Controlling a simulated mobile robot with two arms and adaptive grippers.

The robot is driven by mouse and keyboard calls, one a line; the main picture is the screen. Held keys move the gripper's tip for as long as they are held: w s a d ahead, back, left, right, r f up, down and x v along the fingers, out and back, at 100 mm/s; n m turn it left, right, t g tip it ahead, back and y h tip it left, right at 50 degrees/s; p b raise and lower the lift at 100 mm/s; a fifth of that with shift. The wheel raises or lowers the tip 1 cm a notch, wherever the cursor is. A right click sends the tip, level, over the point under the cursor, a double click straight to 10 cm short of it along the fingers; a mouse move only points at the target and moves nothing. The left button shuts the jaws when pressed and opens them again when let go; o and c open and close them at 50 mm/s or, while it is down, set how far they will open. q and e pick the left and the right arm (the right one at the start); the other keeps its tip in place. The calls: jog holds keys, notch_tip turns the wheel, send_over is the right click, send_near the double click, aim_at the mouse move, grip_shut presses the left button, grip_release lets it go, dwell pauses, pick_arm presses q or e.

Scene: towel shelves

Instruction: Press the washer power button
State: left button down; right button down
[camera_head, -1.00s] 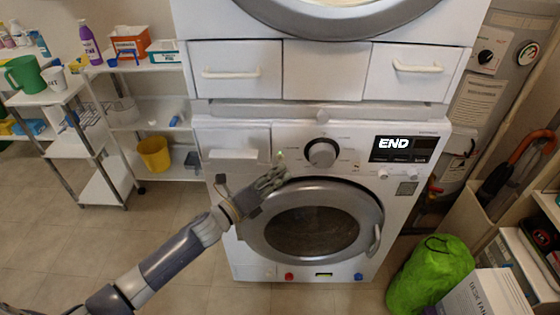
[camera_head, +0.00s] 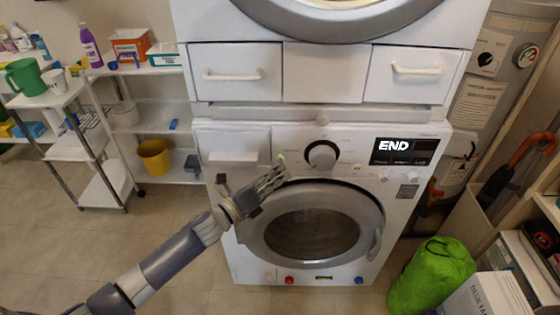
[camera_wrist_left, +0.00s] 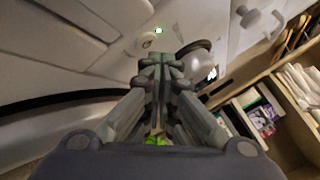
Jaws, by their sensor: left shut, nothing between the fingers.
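The white front-loading washer (camera_head: 330,277) stands below a second white machine. Its panel has a round knob (camera_head: 321,155) and a dark display (camera_head: 404,151) reading END. A small green light (camera_head: 281,158) glows left of the knob; it also shows in the left wrist view (camera_wrist_left: 158,31), near a small round mark on the panel (camera_wrist_left: 147,44). I cannot tell which of these is the power button. My left gripper (camera_head: 280,173) is shut and empty, its tips just below the green light. In the left wrist view its fingertips (camera_wrist_left: 160,60) meet; contact with the panel is unclear.
The round washer door (camera_head: 311,221) is closed below the gripper. White drawers (camera_head: 235,72) sit above the panel. Shelves with a yellow bucket (camera_head: 154,157) stand left. A green bag (camera_head: 431,277) lies on the floor at right. The floor at left is clear.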

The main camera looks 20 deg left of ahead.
pick_arm(q)
jog(key=shift+w, duration=0.15)
dwell(0.5)
jog(key=shift+w+a, duration=0.15)
jog(key=shift+w, duration=0.15)
jog(key=shift+w, duration=0.2)
dwell(0.3)
jog(key=shift+s, duration=0.65)
jog(key=s+d+p, duration=0.1)
jog(key=s+d, duration=0.1)
jog(key=s, duration=0.3)
jog(key=shift+s, duration=0.4)
dwell(0.4)
